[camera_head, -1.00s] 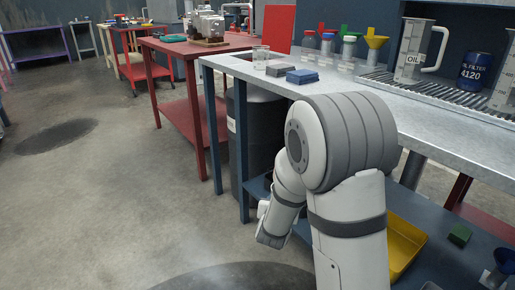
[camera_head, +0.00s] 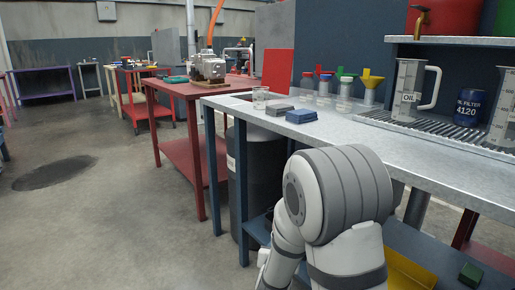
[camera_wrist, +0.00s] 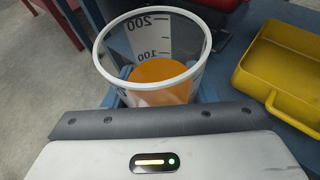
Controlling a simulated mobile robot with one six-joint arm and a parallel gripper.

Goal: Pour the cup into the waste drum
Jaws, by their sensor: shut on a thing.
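A clear cup (camera_wrist: 155,60) with a white rim and printed marks 100 and 200 holds orange liquid in its lower part. It is in the wrist view, directly in front of my gripper (camera_wrist: 152,122), which is shut on it. In the head view my arm covers the lower middle, and the held cup does not show. A dark drum (camera_head: 265,165), which looks like the waste drum, stands under the left end of the metal bench, partly hidden by a blue leg and my arm.
The metal bench (camera_head: 350,125) carries a glass beaker (camera_head: 260,98), a blue block (camera_head: 301,116), several small bottles and a measuring jug (camera_head: 407,92). A yellow tray (camera_wrist: 285,70) lies right of the cup. A red table (camera_head: 170,87) stands behind left. Floor at left is clear.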

